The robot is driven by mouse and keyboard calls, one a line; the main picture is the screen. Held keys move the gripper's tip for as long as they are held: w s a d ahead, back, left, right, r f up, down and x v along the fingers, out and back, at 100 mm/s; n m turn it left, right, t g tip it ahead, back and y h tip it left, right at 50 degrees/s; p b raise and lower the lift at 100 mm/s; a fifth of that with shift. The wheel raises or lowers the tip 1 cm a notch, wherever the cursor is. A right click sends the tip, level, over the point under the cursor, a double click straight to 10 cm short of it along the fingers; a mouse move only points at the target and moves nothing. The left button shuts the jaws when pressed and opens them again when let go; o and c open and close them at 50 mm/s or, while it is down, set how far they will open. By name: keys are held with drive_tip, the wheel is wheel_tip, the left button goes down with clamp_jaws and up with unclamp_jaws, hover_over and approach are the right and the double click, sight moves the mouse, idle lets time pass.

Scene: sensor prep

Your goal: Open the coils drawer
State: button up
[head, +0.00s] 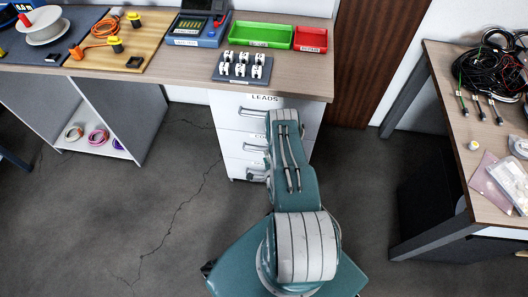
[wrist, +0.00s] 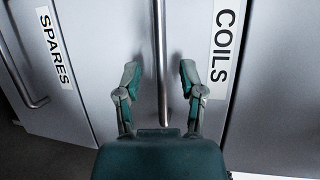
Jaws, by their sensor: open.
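The coils drawer (head: 230,142) is the middle front of the white drawer unit, below the drawer marked LEADS (head: 230,103). My arm hides part of its label and front in the head view. The wrist view shows the COILS label (wrist: 222,45) to the right of a long metal bar handle (wrist: 160,50). The drawer looks shut. My gripper (wrist: 159,80) is open, with one finger on each side of this handle. The bar runs between the fingers; I cannot tell whether either finger touches it. My arm hides the gripper in the head view.
The spares drawer (wrist: 75,75), with its own handle (wrist: 22,70), is beside the coils drawer in the wrist view. A worktop (head: 185,68) with trays overhangs the unit. A second table (head: 440,110) stands right. Floor (head: 175,200) is clear left of my arm.

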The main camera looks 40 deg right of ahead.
drive_tip(key=x, duration=0.3)
drive_tip(key=shift+w+d, duration=0.15)
drive_tip(key=shift+d, duration=0.05)
drive_tip(key=shift+a, duration=0.1)
clamp_jaws()
drive_tip(key=shift+f, duration=0.1)
